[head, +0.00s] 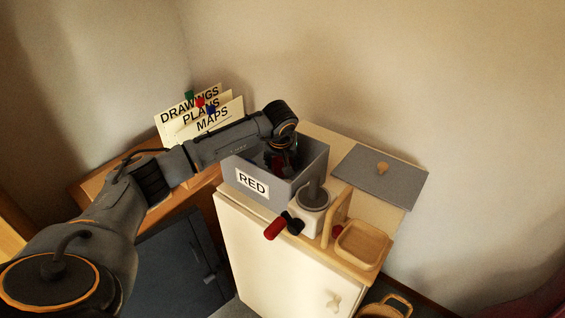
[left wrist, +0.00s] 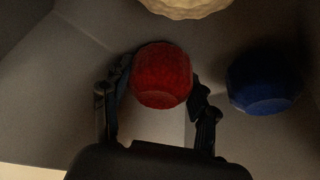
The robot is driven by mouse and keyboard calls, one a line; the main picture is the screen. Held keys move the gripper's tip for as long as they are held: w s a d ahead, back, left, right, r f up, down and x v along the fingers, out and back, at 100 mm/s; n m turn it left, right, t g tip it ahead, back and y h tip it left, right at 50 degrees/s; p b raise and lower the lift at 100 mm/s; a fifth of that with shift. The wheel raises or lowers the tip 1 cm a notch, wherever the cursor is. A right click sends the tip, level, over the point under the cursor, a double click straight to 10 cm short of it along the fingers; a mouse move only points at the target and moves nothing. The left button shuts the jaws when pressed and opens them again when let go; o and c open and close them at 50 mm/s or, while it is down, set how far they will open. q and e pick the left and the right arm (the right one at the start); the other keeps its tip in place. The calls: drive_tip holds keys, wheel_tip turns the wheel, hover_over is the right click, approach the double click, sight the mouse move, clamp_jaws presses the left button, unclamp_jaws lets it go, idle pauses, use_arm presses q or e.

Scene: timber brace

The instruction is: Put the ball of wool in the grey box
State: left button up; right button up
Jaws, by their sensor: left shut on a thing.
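The grey box (head: 312,170) stands open on the cabinet top, with a RED label on its front. My left gripper (head: 280,158) reaches down into its opening from above. In the left wrist view the gripper is shut on a red ball (left wrist: 162,76), which looks like the ball of wool and sits between the two fingers. Grey walls surround it there. A blue ball (left wrist: 265,80) lies to its right, and a pale textured round thing (left wrist: 186,6) shows at the top edge. Whether the red ball touches the box floor I cannot tell. My right gripper is not in view.
A grey lid (head: 362,178) with a wooden knob lies right of the box. A wooden tray (head: 378,228) is at the front right. Labelled folders (head: 232,119) stand behind my arm.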

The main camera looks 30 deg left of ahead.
use_arm(q)
drive_tip(key=shift+f, duration=0.2)
drive_tip(key=o, duration=1.3)
drive_tip(key=shift+c, duration=0.2)
drive_tip(key=shift+r, duration=0.1)
drive_tip(key=shift+r, duration=0.4)
drive_tip(key=b+v, duration=0.1)
drive_tip(key=v, duration=1)
drive_tip(key=shift+r, duration=0.2)
drive_tip(key=shift+s+d, duration=0.1)
drive_tip(key=shift+s, duration=0.05)
